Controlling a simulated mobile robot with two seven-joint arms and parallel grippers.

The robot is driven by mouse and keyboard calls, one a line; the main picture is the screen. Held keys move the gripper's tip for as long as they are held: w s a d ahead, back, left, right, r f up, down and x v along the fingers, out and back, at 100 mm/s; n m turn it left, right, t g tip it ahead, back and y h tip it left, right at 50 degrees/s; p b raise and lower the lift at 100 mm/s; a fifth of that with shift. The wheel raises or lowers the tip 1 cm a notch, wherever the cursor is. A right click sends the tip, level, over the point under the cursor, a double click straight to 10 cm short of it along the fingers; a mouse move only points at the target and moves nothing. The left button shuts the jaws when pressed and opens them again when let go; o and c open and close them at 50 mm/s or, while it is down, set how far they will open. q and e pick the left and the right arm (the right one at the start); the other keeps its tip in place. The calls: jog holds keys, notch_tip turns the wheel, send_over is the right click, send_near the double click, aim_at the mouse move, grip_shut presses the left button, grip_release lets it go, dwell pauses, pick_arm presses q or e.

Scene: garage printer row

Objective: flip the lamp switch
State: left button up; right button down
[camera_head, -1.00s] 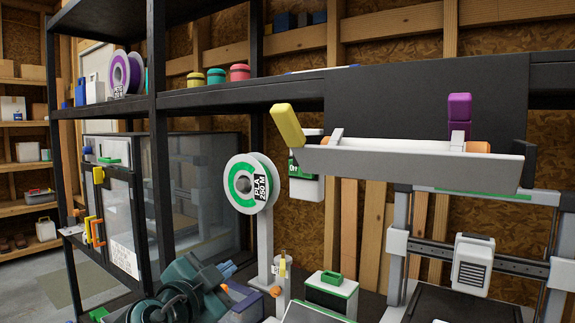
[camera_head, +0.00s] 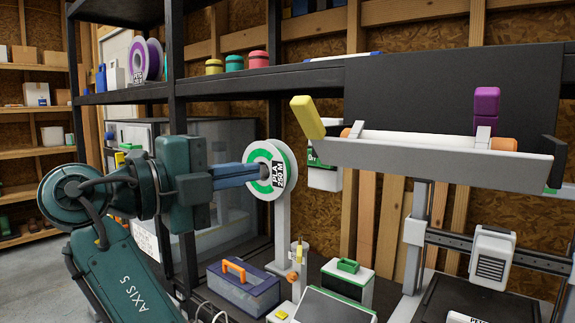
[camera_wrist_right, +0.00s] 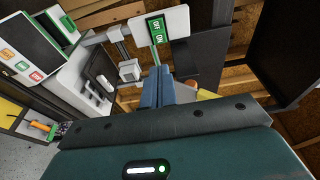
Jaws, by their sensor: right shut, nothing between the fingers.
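The lamp switch (camera_head: 325,168) is a white box with a green marked face, partly hidden behind the lamp hood in the head view. In the right wrist view the switch (camera_wrist_right: 158,27) shows its green ON/OFF plate, just beyond the fingertips. The lamp hood (camera_head: 430,157) is a pale trough with a white tube, under the shelf. My right gripper (camera_head: 264,172) has its blue fingers shut and empty, in front of the filament spool in the head view. In the wrist view the fingers (camera_wrist_right: 164,72) point toward the switch, seemingly apart from it. My left gripper is not in view.
The white-green spool (camera_head: 285,170) is on a stand behind the gripper. A toolbox (camera_head: 243,290) and printer parts sit below. A dark shelf post (camera_head: 177,90) is at left.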

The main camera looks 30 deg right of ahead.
aim_at(314, 163)
jog(key=d+p, duration=0.1)
jog(key=d, duration=0.3)
jog(key=w+d+p, duration=0.1)
jog(key=d, duration=0.3)
jog(key=w+d, duration=0.1)
jog(key=d, duration=0.4)
jog(key=shift+w+d+p, duration=0.1)
jog(key=shift+w+p, duration=0.05)
jog(key=shift+p, duration=0.25)
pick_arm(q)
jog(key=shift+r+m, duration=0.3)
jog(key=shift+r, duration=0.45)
pick_arm(e)
jog(key=shift+d, duration=0.1)
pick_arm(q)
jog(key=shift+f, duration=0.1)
